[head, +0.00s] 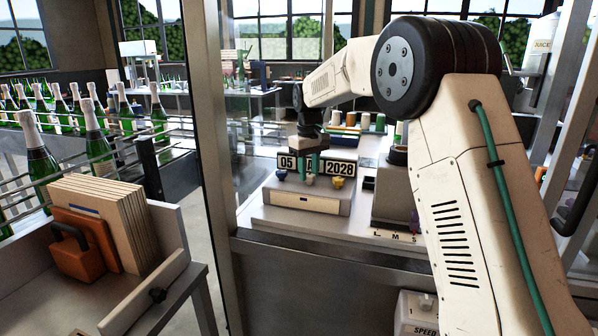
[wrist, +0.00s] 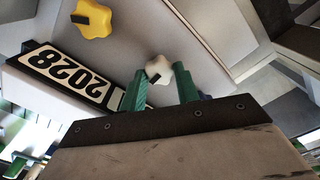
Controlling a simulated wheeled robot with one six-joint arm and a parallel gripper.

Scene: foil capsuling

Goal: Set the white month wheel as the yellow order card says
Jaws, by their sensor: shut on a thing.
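The white month wheel (head: 309,180) sits under the middle window of the date display (head: 341,168) on a grey machine. It also shows in the wrist view (wrist: 158,67), between my green fingertips. My gripper (head: 309,165) comes down from above and is shut on this wheel. The left window reads 05 and the right one 2028. The middle window shows a 0, with the rest hidden behind my fingers. In the wrist view the 2028 appears upside down. I do not see the yellow order card in either view.
A blue wheel (head: 282,175) stands left of the white one and a yellow wheel (head: 338,182) right of it, both close by. A plate marked L, M, S (head: 394,236) lies to the right. A metal post (head: 215,130) stands left of the machine.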

